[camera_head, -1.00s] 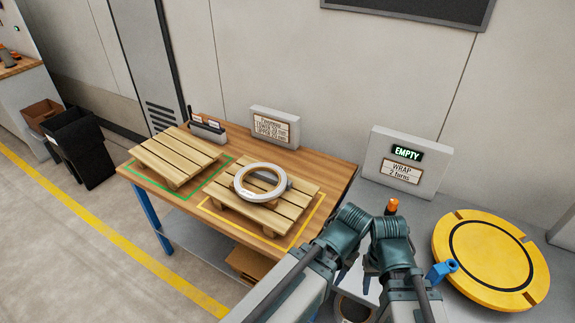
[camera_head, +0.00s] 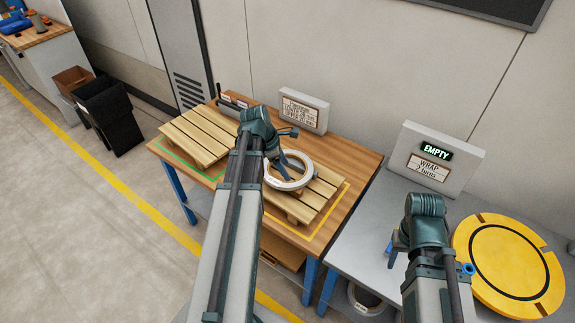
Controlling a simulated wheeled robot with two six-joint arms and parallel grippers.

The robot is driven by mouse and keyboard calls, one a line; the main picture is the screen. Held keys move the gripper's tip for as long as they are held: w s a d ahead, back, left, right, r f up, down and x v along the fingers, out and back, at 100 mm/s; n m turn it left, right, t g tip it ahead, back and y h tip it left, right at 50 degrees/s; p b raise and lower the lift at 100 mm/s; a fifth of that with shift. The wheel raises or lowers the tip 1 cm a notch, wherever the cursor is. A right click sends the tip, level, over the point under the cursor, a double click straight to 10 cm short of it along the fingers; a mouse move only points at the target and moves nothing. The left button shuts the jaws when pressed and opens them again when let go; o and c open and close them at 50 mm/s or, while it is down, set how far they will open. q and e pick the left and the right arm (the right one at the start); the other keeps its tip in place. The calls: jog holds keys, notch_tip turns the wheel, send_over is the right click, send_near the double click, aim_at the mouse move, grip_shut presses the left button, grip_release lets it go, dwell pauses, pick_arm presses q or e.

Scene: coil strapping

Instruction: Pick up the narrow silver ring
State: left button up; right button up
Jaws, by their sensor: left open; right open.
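A silver-white ring (camera_head: 290,186) lies flat on the right-hand wooden pallet (camera_head: 324,190) on the wooden table. My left gripper (camera_head: 289,148) is open over the ring's far-left part, with its fingers reaching toward the ring. Whether they touch it I cannot tell; my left arm hides part of the ring and the pallet. My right gripper (camera_head: 396,247) is open and empty over the grey table. Another pale ring-shaped thing (camera_head: 366,299) shows low down near the front of the grey table, partly cut off from view.
A bare pallet (camera_head: 195,137) is on the left of the wooden table (camera_head: 358,160). A sign (camera_head: 303,111) stands behind the pallets. A yellow turntable (camera_head: 508,262) and a sign reading EMPTY (camera_head: 434,152) are on the grey table (camera_head: 362,242) at right.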

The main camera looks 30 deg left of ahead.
pick_arm(q)
jog(key=a+n, duration=0.2)
jog(key=a, duration=0.1)
jog(key=b, duration=0.7)
send_over(294, 184)
jog(key=s+a, duration=0.3)
jog(key=f, duration=0.6)
jog(key=shift+w+d+f, duration=0.2)
jog(key=shift+f, duration=0.1)
jog(key=shift+w+d+f+b, duration=0.2)
jog(key=shift+f+b, duration=0.1)
jog(key=shift+b, duration=0.1)
jog(key=b+x, duration=0.4)
jog(key=x, duration=0.1)
jog(key=shift+w+d+b, duration=0.3)
jog(key=shift+w, duration=0.1)
jog(key=shift+r, duration=0.15)
grip_shut()
jog(key=shift+t, duration=0.3)
